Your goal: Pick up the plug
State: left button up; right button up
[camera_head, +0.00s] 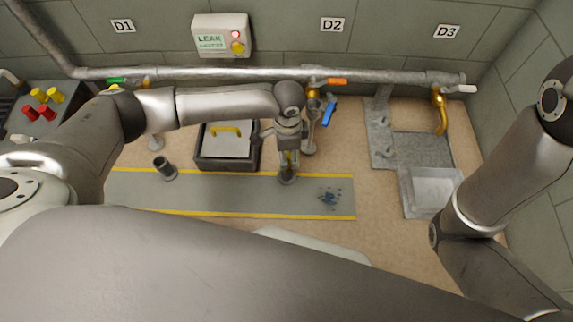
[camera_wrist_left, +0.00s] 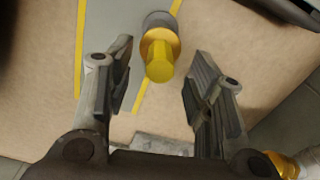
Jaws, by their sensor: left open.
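The plug (camera_wrist_left: 160,57) is yellow with a hexagonal head and a brass-coloured collar. It stands on a dark grey round piece (camera_wrist_left: 160,18) in the left wrist view. In the head view the plug (camera_head: 289,159) shows small just under my left gripper (camera_head: 289,151), above a dark round base (camera_head: 287,178) on the grey strip. My left gripper is open, with one finger on each side of the plug's head in the left wrist view. I see gaps on both sides, so the fingers appear clear of it. My right gripper is out of view.
A dark case (camera_head: 228,161) with a yellow handle stands left of the gripper. A pipe (camera_head: 250,74) with coloured valve handles runs along the back wall. A short dark cylinder (camera_head: 165,168) and a blue stain (camera_head: 330,198) are on the strip. Yellow and red pieces (camera_head: 45,101) sit far left.

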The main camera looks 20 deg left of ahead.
pick_arm(q)
jog(key=shift+f+b, duration=0.95)
jog(key=shift+f, duration=0.4)
grip_shut()
